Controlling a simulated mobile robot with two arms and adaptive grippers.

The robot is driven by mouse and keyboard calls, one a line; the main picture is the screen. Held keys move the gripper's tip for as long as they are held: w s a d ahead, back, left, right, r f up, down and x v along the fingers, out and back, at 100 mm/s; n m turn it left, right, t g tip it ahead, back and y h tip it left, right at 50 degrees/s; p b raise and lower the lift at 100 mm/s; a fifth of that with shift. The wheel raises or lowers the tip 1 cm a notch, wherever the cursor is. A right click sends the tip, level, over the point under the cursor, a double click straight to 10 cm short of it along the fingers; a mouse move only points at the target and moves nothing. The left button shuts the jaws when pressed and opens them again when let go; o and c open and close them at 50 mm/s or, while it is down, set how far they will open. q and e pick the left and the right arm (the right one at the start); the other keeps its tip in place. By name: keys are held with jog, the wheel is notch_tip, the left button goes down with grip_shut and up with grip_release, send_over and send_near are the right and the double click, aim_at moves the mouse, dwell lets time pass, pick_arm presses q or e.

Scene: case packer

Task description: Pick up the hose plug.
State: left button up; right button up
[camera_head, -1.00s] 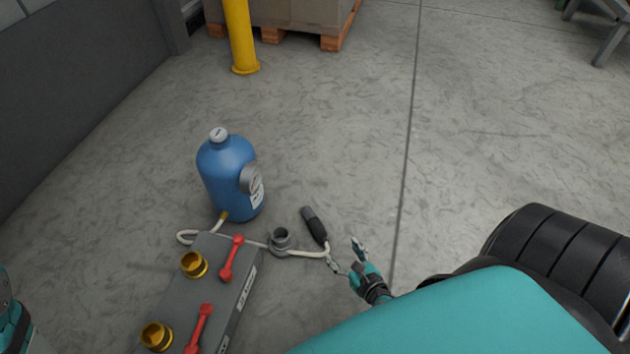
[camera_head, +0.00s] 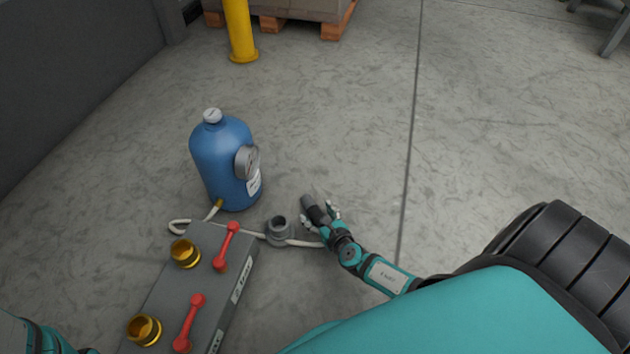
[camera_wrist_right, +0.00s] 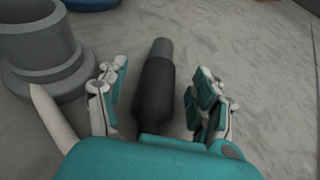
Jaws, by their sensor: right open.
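The hose plug (camera_head: 313,207) is a dark grip with a grey tip at the end of a white hose. It stands out of a holder-free spot on the floor, to the right of the grey socket (camera_head: 279,229). My right gripper (camera_head: 321,215) is over it, open. In the right wrist view the plug (camera_wrist_right: 155,88) lies between the two spread fingers of the right gripper (camera_wrist_right: 160,103), with gaps on both sides. The plug's hose end is hidden by the gripper body. My left gripper is not in view; only part of my left arm shows at the lower left.
A blue tank (camera_head: 222,160) with a gauge stands behind the hose. A grey manifold box (camera_head: 237,285) with brass ports and red levers lies at left front. A yellow post (camera_head: 238,30) and a pallet (camera_head: 322,27) are far back.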

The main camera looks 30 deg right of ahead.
jog(key=shift+b+x, duration=0.3)
jog(key=shift+x, duration=0.85)
grip_shut()
